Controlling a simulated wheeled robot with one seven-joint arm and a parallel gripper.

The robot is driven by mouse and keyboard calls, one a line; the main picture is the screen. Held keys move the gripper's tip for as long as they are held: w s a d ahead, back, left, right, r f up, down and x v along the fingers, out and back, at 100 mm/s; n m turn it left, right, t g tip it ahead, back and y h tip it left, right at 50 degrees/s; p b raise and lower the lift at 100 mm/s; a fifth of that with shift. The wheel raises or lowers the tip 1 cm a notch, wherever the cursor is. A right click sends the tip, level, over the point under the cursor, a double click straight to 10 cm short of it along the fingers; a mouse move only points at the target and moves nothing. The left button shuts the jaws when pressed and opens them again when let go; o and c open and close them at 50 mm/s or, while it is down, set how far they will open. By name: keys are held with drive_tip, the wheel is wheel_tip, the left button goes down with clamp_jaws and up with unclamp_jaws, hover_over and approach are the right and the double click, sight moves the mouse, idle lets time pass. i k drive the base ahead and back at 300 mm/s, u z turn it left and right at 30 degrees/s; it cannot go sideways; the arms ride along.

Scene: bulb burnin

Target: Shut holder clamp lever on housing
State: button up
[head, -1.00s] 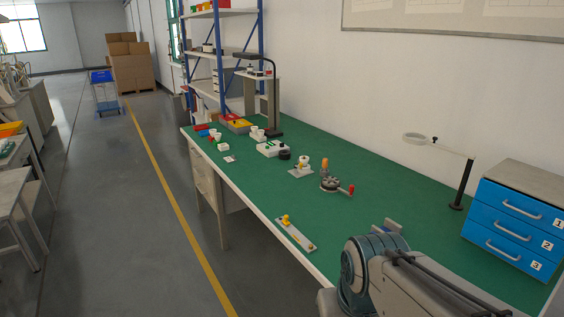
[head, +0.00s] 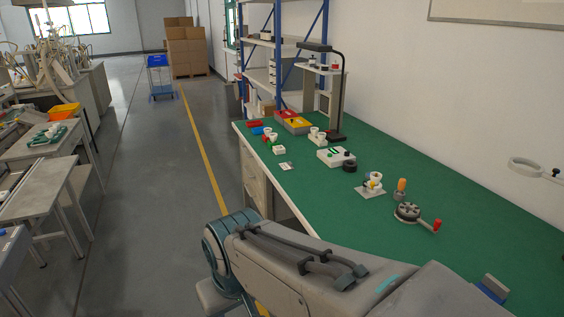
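My gripper is out of view; only my arm shows, stretched across the front edge of the bench. A dark round fixture (head: 407,212) stands on the green bench top, with a lever ending in a red grip (head: 436,225) sticking out to its right. Beside it, to the left, is a pale plate carrying a white and yellow part (head: 373,183). An orange-topped piece (head: 401,187) stands just behind the round fixture. Which of these is the housing with the holder clamp, and whether its lever is open, I cannot tell at this size.
The green bench (head: 460,230) has clear room right of the fixture. A white box (head: 335,156), a black round piece (head: 349,166) and a dark lamp stand (head: 337,100) are farther back. A magnifier (head: 526,166) overhangs the right side. The floor aisle (head: 150,200) at left is clear.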

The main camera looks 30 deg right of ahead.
sight(372, 184)
drive_tip(key=z, duration=0.15)
drive_tip(key=i, duration=1.15)
drive_tip(key=z, duration=1.45)
drive_tip(key=i, duration=0.65)
drive_tip(key=z, duration=0.65)
